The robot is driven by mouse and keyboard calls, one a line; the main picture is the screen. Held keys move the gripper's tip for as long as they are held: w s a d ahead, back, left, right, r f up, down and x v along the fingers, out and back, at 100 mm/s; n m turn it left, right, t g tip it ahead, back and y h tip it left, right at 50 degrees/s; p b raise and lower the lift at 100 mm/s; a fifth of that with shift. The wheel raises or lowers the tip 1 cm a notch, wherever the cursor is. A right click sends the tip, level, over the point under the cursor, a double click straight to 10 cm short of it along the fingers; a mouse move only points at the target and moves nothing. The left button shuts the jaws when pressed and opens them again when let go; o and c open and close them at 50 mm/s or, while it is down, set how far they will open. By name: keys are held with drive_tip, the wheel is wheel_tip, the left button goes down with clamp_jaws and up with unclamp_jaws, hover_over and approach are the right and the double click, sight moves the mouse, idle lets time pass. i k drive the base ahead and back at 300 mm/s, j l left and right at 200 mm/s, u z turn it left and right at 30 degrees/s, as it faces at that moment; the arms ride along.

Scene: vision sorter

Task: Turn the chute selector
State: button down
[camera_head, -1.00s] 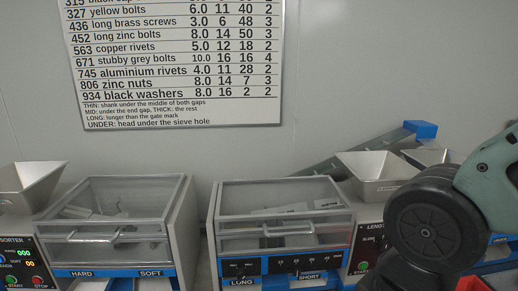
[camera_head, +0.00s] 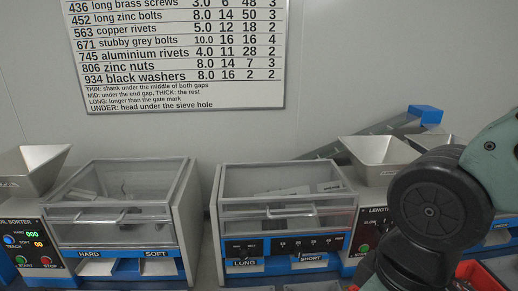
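The middle machine has a clear cover with a bar handle (camera_head: 291,211). Its black control strip (camera_head: 290,245) carries small knobs and marks, with LONG (camera_head: 244,262) and SHORT (camera_head: 313,259) chute labels below. The left machine (camera_head: 121,222) has HARD and SOFT chute labels; its side panel has a blue track knob (camera_head: 9,240) and green and red buttons. I cannot tell for certain which part is the chute selector. My arm fills the lower right and hides part of the LENGTH panel (camera_head: 373,222). My gripper's fingertips are not visible.
Metal hoppers (camera_head: 378,158) and (camera_head: 35,168) stand beside the machines. A sloping conveyor (camera_head: 372,137) with a blue end runs behind. A wall chart (camera_head: 184,50) lists parts. A red bin edge (camera_head: 478,275) shows at lower right. A narrow gap separates the two covered machines.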

sight(244, 254)
drive_tip(key=l+u, duration=0.15)
drive_tip(key=u, duration=0.6)
